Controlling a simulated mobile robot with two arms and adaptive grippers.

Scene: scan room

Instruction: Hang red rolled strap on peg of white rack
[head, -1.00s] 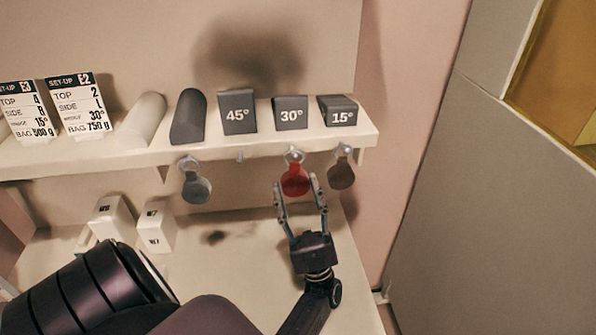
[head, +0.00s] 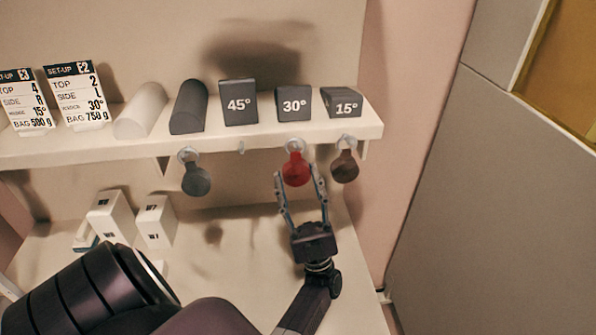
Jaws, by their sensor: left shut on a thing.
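The red rolled strap (head: 296,171) is below the front edge of the white rack (head: 222,139), with its pale ring at a peg under the 30° block. I cannot tell whether the ring is fully over that peg. My left gripper (head: 298,178) reaches up from below, its two fingers on either side of the red strap and shut on it. An empty peg (head: 241,149) shows to the left of the strap. My right gripper is not in view.
A grey strap (head: 196,180) and a brown strap (head: 344,167) hang from the rack on either side. Dark wedge blocks, rolls and set-up cards stand on top. White blocks (head: 155,224) sit on the lower surface. A grey panel (head: 490,210) stands at the right.

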